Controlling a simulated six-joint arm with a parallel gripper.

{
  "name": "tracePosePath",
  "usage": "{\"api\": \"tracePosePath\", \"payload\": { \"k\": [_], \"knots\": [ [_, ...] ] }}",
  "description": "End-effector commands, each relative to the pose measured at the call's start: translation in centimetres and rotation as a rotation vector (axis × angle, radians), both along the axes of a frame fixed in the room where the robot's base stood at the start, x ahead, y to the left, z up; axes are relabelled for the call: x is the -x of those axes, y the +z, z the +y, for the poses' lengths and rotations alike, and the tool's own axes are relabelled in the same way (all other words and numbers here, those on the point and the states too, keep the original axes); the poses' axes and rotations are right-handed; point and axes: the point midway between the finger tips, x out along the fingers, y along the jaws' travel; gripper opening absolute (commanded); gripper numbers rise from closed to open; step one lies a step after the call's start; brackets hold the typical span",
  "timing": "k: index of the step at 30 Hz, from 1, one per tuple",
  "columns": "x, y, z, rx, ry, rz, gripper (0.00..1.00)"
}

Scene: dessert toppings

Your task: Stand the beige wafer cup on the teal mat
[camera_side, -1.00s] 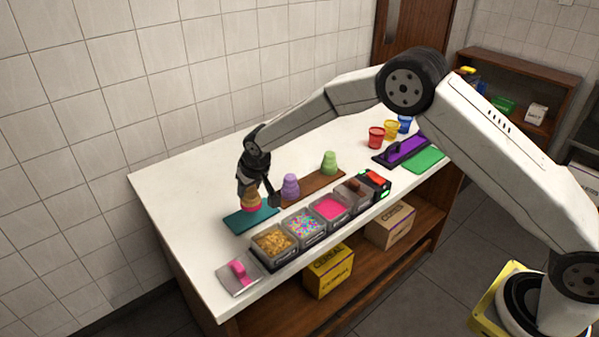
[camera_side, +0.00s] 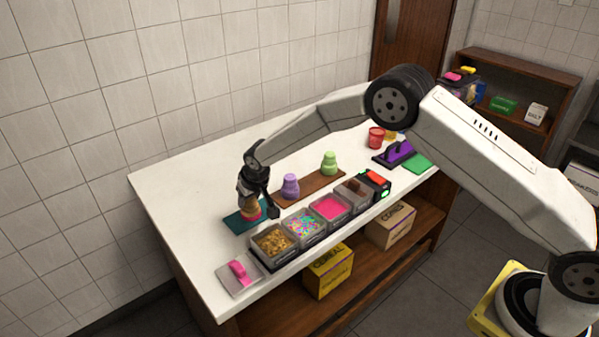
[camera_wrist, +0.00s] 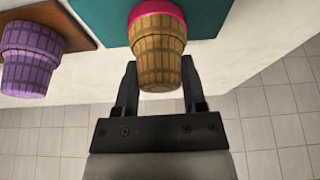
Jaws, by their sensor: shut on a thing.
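The beige wafer cup (camera_side: 249,209) has a pink band at its wide end and is upside down, narrow end up. My gripper (camera_side: 258,206) is shut on it, over the teal mat (camera_side: 235,223). In the wrist view the cup (camera_wrist: 158,55) sits between the two fingers (camera_wrist: 160,66), its pink end toward the teal mat (camera_wrist: 205,15). I cannot tell whether the cup touches the mat.
A purple cup (camera_side: 290,187) and a green cup (camera_side: 329,164) stand on a brown board (camera_side: 312,186). A row of topping tubs (camera_side: 304,226) lies in front of the mat. The counter's left side is clear.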

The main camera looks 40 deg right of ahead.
Motion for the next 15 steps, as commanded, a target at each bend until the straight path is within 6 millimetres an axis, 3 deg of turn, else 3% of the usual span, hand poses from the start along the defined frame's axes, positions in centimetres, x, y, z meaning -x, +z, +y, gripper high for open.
{"api": "tracePosePath", "payload": {
  "k": [2, 3, 5, 6, 15],
  "knots": [
    [0.01, -0.23, 0.00, 0.000, 0.000, 0.001, 0.20],
    [0.00, -0.18, 0.00, 0.000, 0.000, 0.000, 0.66],
    [0.00, -0.17, 0.00, 0.000, 0.000, 0.000, 0.85],
    [0.01, -0.17, 0.00, 0.000, 0.000, 0.000, 0.89],
    [0.00, -0.11, 0.00, 0.000, 0.000, 0.000, 0.89]
  ]
}}
